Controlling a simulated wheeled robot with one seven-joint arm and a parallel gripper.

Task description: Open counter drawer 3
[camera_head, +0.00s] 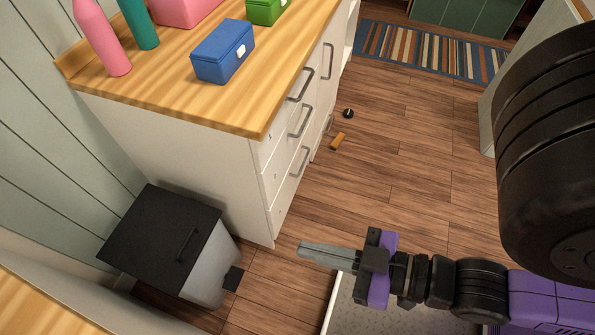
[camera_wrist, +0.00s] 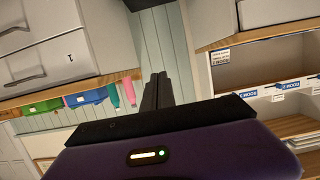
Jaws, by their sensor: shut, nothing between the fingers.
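The white counter (camera_head: 185,145) has a wooden top and a front with a stack of three drawers. Their grey bar handles are the upper (camera_head: 301,86), the middle (camera_head: 300,121) and the lowest (camera_head: 301,161). All drawers look shut. The drawer numbers are too small to read here; the lowest drawer (camera_head: 281,200) is likely number 3. In the wrist view, which looks upside down, the drawer marked 1 (camera_wrist: 45,60) lies next to the wooden top. My gripper (camera_head: 300,248) is shut and empty, low in front of the counter and apart from the handles. Its fingers also show in the wrist view (camera_wrist: 157,88).
A black-lidded bin (camera_head: 160,235) stands against the counter's near side. A blue box (camera_head: 223,55), a pink bottle (camera_head: 101,38) and other items stand on the counter. A small orange object (camera_head: 338,140) and a dark one (camera_head: 348,113) lie on the floor. The floor right of the drawers is mostly clear.

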